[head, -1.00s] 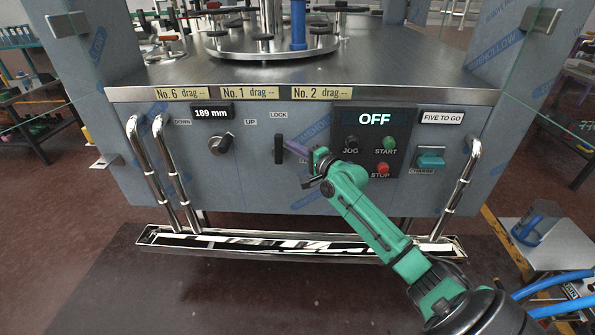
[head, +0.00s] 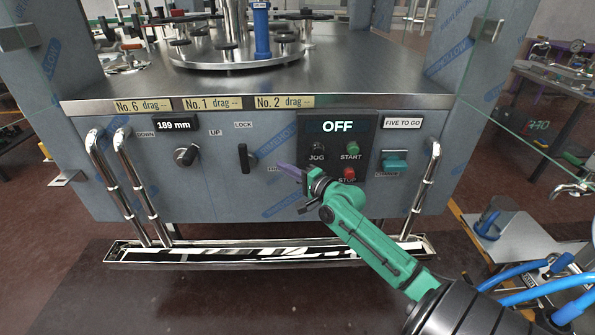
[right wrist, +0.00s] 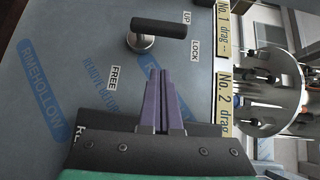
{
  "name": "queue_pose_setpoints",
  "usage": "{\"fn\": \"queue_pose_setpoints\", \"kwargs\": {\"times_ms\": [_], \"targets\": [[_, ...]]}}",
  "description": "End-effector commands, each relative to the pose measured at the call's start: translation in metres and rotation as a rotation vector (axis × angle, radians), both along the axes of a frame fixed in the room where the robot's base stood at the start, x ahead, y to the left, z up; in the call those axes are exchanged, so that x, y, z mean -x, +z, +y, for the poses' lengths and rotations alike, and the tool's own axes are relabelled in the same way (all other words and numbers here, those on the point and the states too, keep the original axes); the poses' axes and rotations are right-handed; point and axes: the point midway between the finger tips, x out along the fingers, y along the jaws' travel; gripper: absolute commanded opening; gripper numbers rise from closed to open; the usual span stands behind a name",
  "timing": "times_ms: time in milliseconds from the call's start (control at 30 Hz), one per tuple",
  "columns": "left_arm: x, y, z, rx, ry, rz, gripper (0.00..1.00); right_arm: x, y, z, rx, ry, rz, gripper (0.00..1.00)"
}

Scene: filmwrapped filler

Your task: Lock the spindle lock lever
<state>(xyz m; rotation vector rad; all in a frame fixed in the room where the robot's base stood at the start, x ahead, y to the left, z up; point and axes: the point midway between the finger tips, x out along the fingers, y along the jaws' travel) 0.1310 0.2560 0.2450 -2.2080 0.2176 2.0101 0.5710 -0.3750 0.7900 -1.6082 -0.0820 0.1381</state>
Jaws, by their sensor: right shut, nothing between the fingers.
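The spindle lock lever is a black bar handle (head: 243,158) on the grey front panel. It stands upright below the LOCK label (head: 243,125). In the right wrist view the lever (right wrist: 160,29) shows with its round metal base, its bar pointing toward the LOCK side (right wrist: 195,50); the FREE label (right wrist: 114,75) lies off to the side. My right gripper (head: 284,168), with purple fingers, is shut and empty, to the right of the lever and slightly lower, apart from it. Its fingers (right wrist: 158,75) show closed together in the right wrist view. My left gripper is not in view.
A selector knob (head: 187,156) sits left of the lever. The OFF display (head: 337,126) with JOG, START and STOP buttons (head: 347,174) is close to the right gripper. Curved metal handrails (head: 425,190) stand at both panel sides. A long tray (head: 118,253) runs below.

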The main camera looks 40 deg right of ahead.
Motion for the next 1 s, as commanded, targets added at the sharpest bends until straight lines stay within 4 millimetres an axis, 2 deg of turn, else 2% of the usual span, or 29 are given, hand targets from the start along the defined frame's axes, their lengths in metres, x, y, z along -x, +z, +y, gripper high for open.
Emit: {"fn": "queue_pose_setpoints", "kwargs": {"times_ms": [100,233,833,867,933,967,1000], "targets": [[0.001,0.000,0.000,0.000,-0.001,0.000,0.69,0.022,-0.002,-0.003,0.002,0.000,0.005,0.00],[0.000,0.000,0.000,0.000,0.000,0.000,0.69,0.033,0.000,-0.005,0.002,0.000,0.001,0.00],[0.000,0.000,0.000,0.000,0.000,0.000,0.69,0.035,-0.003,-0.006,0.006,-0.003,0.004,0.00],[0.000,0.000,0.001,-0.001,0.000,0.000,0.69,0.035,-0.008,-0.008,0.013,-0.009,0.012,0.00],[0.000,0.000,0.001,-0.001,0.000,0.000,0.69,0.037,-0.032,-0.017,0.059,-0.033,0.051,0.00],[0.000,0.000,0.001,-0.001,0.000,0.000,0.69,0.040,-0.049,-0.022,0.089,-0.046,0.078,0.00],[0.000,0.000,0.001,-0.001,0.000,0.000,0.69,0.045,-0.078,-0.030,0.144,-0.066,0.126,0.00]]}}
